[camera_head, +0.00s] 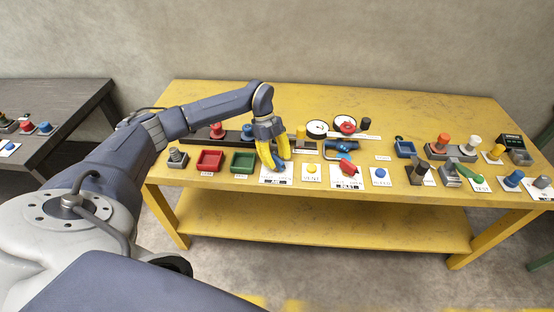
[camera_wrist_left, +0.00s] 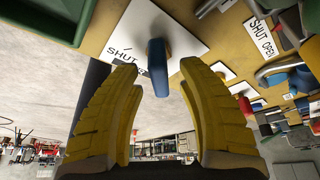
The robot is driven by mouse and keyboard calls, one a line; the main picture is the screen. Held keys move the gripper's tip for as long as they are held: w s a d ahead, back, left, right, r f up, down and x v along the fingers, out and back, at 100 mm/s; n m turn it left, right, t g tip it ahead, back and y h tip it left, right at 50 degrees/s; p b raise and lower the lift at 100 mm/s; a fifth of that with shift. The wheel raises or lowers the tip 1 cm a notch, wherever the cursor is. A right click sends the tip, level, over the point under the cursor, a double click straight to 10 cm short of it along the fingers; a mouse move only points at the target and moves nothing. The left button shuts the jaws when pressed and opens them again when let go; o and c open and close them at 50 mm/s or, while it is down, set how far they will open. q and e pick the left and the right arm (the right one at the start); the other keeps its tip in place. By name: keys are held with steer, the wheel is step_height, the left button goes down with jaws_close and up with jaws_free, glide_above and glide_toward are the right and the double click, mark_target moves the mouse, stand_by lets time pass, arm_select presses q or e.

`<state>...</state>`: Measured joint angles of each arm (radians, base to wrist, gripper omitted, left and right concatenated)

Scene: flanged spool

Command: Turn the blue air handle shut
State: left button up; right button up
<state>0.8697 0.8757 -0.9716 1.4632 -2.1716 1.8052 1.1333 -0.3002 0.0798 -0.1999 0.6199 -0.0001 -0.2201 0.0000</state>
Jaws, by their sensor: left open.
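The blue air handle (camera_wrist_left: 157,68) stands out from a white plate (camera_wrist_left: 178,28) lettered SHUT in the left wrist view. The rest of the lettering is hidden there. My left gripper (camera_wrist_left: 160,75) is open, with its yellow fingers on either side of the blue handle. A gap shows between each finger and the handle, so I see no grip on it. In the head view my left gripper (camera_head: 275,166) reaches down over the white plate (camera_head: 268,181) and mostly covers the handle. My right gripper is not in view.
Round gauges (camera_head: 317,128) stand behind. The yellow table (camera_head: 330,91) is clear along its back.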

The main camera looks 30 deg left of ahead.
arm_select(q)
steer(key=shift+d+f, duration=0.1)
steer(key=shift+c, duration=0.2)
jaws_close()
steer(key=shift+m, duration=0.3)
steer(key=m+g+y, duration=0.1)
steer(key=m, duration=0.2)
steer(key=shift+m, duration=0.4)
steer(key=m, duration=0.2)
steer(key=m+g+y, duration=0.1)
steer(key=m, duration=0.1)
steer(key=shift+m+g, duration=0.3)
steer(key=m+y, duration=0.2)
steer(key=m, duration=0.2)
steer(key=shift+m+y, duration=0.9)
steer(key=shift+m, duration=1.5)
